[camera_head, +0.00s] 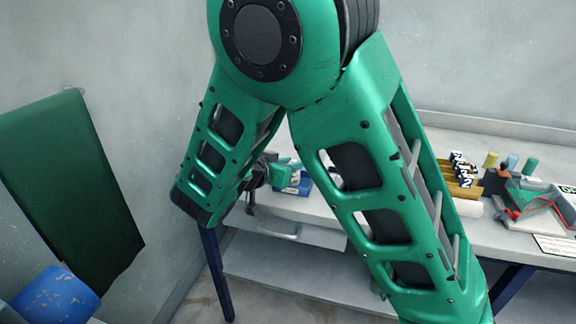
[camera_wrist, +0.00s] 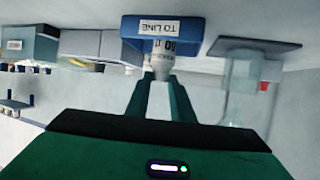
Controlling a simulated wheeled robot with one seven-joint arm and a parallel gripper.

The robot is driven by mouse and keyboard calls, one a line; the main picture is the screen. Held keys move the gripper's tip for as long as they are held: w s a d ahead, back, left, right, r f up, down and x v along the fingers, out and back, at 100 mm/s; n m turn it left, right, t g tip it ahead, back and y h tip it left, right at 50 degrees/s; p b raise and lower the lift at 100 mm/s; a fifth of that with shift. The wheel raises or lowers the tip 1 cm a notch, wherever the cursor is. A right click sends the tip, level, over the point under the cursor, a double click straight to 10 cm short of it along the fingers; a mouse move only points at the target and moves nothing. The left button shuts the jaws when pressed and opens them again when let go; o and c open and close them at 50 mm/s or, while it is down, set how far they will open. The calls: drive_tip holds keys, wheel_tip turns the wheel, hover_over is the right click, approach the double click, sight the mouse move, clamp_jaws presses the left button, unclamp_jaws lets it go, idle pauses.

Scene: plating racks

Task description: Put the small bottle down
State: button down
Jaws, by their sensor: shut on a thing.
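In the wrist view, my gripper (camera_wrist: 161,82) is shut on a small white bottle (camera_wrist: 161,64) with a printed label. The bottle is at the blue bin (camera_wrist: 134,27) marked "TO LINE" and overlaps it in the picture. I cannot tell whether the bottle touches the bin or its floor. In the head view, the blue bin (camera_head: 305,184) sits on the bench, just right of my dark gripper (camera_head: 256,178). The bottle cannot be made out there, and my arm blocks part of the view.
In the wrist view, a clear vessel (camera_wrist: 240,82) with a dark plate (camera_wrist: 262,46) is right of the bin, and grey boxes (camera_wrist: 92,43) are left. In the head view, a yellow rack (camera_head: 462,187) and a device with red wires (camera_head: 533,200) occupy the bench's right side.

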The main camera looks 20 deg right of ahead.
drive_tip(key=c, duration=1.5)
unclamp_jaws()
drive_tip(key=shift+f, duration=0.1)
drive_tip(key=shift+c, duration=0.2)
